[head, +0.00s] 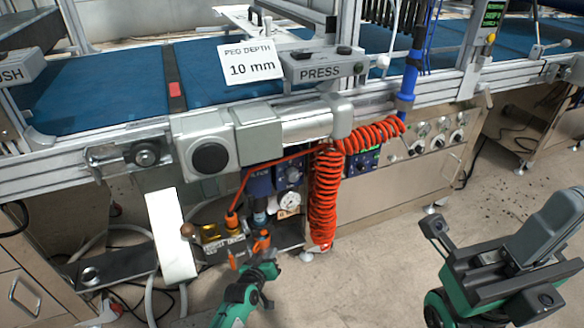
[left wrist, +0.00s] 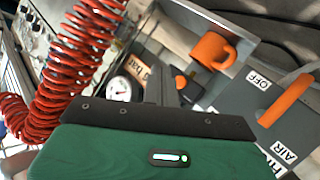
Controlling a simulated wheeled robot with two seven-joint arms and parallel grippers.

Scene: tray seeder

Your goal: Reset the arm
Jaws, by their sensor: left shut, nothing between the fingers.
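My left gripper (head: 262,262) is low in front of the seeder, beside a small valve panel with orange parts (head: 232,220). In the left wrist view its fingers (left wrist: 165,85) are together with nothing between them. Past them are an orange handle (left wrist: 286,99) on a grey plate by OFF and AIR labels, an orange mug-shaped part (left wrist: 213,51) and a round gauge (left wrist: 119,89). The gripper appears apart from these, though overlap hides the exact gap. My right arm's green and dark parts (head: 490,270) are at the lower right; its finger opening cannot be made out.
A coiled red hose (head: 323,195) hangs right of my left gripper, also close in the left wrist view (left wrist: 75,60). A white curved panel (head: 172,235) stands to its left. The blue belt (head: 110,95) and PRESS box (head: 322,70) are above. Open floor (head: 385,255) lies between my arms.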

